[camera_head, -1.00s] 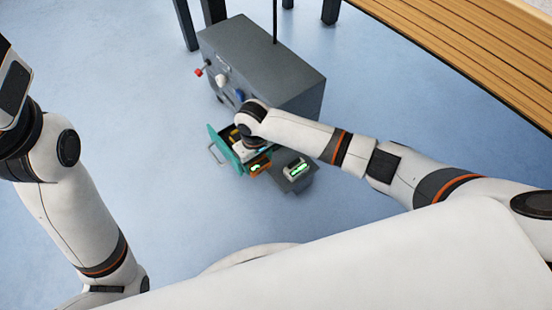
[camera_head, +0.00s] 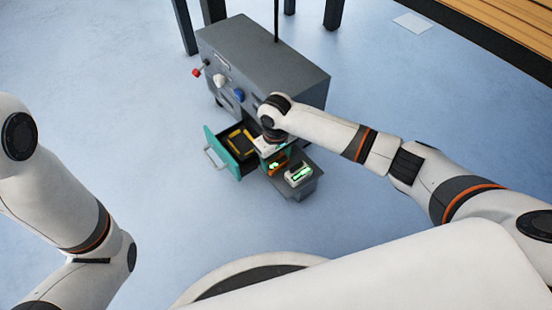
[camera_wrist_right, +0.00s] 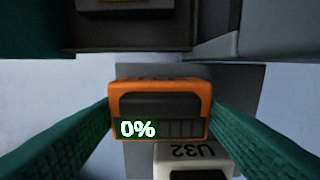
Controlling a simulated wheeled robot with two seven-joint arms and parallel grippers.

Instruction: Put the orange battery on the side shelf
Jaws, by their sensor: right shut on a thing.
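The orange battery (camera_wrist_right: 160,109) is between the two green fingers of my right gripper (camera_wrist_right: 160,125), which is shut on it. Its display reads 0%. In the head view the battery (camera_head: 277,165) hangs below my right wrist, at the inner end of the grey side shelf (camera_head: 306,190). I cannot tell whether it touches the shelf. A white battery marked U32 (camera_wrist_right: 193,158) stands on the shelf close beside it, with a green display in the head view (camera_head: 298,176). My left arm shows at the left, but its gripper is out of view.
A grey cabinet (camera_head: 270,70) with red, white and blue knobs stands behind. Its green-fronted drawer (camera_head: 222,154) is open left of the shelf and holds a yellow-edged item (camera_head: 240,142). A wooden bench (camera_head: 500,25) is at the upper right.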

